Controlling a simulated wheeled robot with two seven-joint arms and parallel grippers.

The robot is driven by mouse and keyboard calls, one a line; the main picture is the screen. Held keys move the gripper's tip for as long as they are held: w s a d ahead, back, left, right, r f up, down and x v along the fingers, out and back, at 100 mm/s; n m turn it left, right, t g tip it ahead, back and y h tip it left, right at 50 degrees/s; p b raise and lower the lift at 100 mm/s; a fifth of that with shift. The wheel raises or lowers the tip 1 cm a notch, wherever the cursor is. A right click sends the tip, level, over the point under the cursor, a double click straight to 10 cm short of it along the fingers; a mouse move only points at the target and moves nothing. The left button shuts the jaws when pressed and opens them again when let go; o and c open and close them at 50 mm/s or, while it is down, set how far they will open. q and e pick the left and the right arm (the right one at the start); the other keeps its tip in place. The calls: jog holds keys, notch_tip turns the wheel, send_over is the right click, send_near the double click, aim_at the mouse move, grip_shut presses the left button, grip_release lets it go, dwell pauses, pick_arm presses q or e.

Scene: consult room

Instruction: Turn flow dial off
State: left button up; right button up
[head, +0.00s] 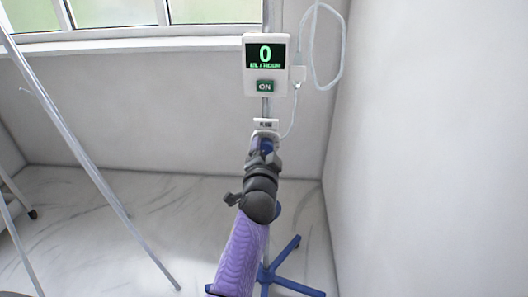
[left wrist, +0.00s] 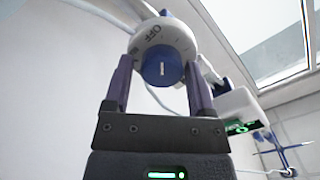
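In the left wrist view, the flow dial (left wrist: 178,37) is a white disc with "OFF" printed at its upper left. Its round blue knob (left wrist: 162,70) carries a short white mark and faces my camera. My left gripper (left wrist: 159,66) has its purple fingers apart, one on each side of the knob. I cannot tell whether they touch it. In the head view my left gripper (head: 265,142) reaches up to the pole below the pump monitor and hides most of the dial. The monitor (head: 250,73) shows a green "0" and a green "ON" label. My right gripper is not in view.
A stand with a blue base (head: 283,277) stands on the marble floor below. A clear tube (head: 341,75) loops beside the monitor. A white wall (head: 430,150) is close on the right. A slanted metal pole (head: 85,150) crosses the left, under a window (head: 115,12).

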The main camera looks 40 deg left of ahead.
pick_arm(q)
jog(key=shift+o, duration=1.2)
jog(key=shift+r, duration=0.1)
jog(key=shift+s+d, duration=0.2)
jog(key=shift+s, duration=0.1)
jog(key=p+v, duration=0.2)
jog(key=v, duration=0.4)
jog(key=shift+s+d, duration=0.2)
jog(key=shift+s, duration=0.1)
